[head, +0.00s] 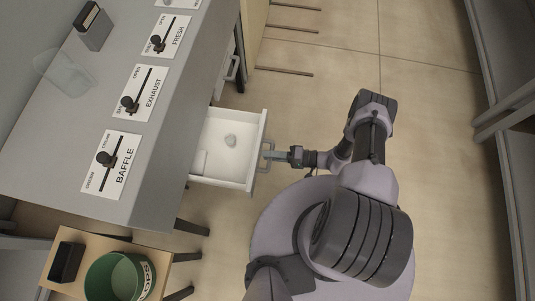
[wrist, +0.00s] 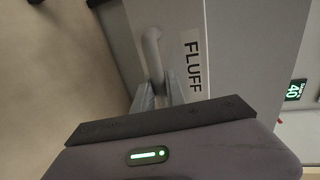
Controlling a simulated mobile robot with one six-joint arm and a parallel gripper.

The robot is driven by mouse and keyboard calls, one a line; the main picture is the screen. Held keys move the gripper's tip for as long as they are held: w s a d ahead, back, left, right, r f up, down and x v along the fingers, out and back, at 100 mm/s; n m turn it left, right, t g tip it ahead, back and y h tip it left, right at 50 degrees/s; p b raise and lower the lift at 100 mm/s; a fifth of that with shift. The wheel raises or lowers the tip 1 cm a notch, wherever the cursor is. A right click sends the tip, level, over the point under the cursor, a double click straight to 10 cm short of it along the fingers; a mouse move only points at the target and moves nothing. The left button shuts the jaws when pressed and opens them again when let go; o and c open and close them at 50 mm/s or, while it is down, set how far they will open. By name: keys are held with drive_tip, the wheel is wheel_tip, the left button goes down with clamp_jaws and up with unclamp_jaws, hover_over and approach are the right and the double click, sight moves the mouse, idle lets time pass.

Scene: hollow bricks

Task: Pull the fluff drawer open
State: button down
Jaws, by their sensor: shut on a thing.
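The fluff drawer (head: 228,173) stands pulled out from under the grey counter in the head view. Its white inside shows, with a small grey-white lump (head: 231,141) in it. Its front (wrist: 225,50), labelled FLUFF, fills much of the wrist view. My gripper (head: 272,154) is at the drawer front, shut on the drawer's handle (wrist: 153,55). In the wrist view the fingers (wrist: 165,92) meet at the lower end of the grey bar handle.
The grey counter (head: 170,110) carries sliders labelled BAFFLE (head: 110,165), EXHAUST (head: 139,93) and FRESH (head: 166,36). A green bin (head: 118,278) and a dark box (head: 66,262) stand on a wooden table at lower left. Open floor (head: 430,110) lies to the right.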

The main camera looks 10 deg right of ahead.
drive_tip(key=shift+s+d, duration=0.15)
drive_tip(key=shift+d, duration=0.45)
drive_tip(key=c, duration=1.4)
unclamp_jaws()
drive_tip(key=p+v, duration=0.2)
drive_tip(key=v, duration=1.5)
drive_tip(key=shift+s+d, duration=0.1)
drive_tip(key=shift+d, duration=0.1)
